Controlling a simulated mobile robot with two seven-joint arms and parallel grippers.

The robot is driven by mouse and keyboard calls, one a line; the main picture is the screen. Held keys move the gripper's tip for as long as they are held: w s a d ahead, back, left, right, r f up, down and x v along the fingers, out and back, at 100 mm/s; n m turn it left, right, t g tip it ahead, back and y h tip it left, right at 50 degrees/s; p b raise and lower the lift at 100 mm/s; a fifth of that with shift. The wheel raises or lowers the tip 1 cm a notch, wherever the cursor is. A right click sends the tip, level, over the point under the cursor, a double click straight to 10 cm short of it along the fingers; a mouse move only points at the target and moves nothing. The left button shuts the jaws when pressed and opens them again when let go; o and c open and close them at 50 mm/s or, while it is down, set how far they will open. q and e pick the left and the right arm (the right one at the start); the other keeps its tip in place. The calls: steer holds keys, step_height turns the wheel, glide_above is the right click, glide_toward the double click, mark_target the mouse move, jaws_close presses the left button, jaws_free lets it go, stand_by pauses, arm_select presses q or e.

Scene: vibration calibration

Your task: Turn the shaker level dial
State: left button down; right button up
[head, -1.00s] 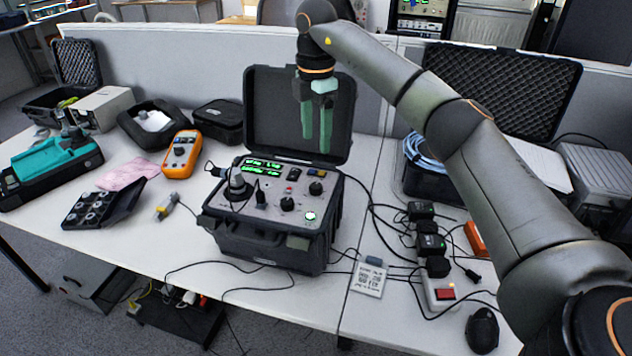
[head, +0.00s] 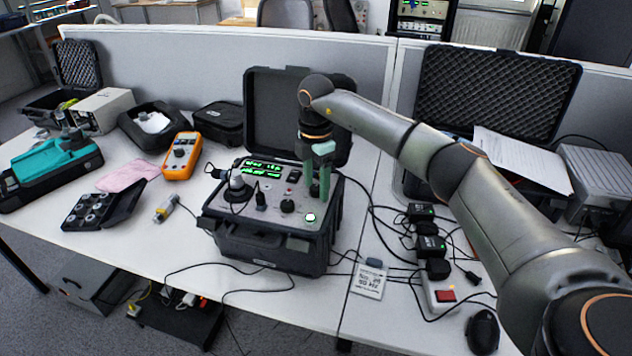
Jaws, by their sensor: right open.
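The shaker unit (head: 262,243) is a black case with its lid open, standing on the table in the middle of the head view. I cannot read which control is the level dial. My right gripper (head: 317,194) points down with its green fingers open, at the panel's right rear. The fingers cover the spot of another black knob; whether they touch it is unclear. My left gripper is out of view.
The open lid (head: 270,115) stands upright behind my right gripper. An orange multimeter (head: 181,156) and a dark tray (head: 100,208) lie to the left. Power adapters (head: 430,247) and cables lie to the right.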

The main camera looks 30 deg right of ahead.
steer(key=shift+c, duration=0.4)
jaws_close()
stand_by(0.4)
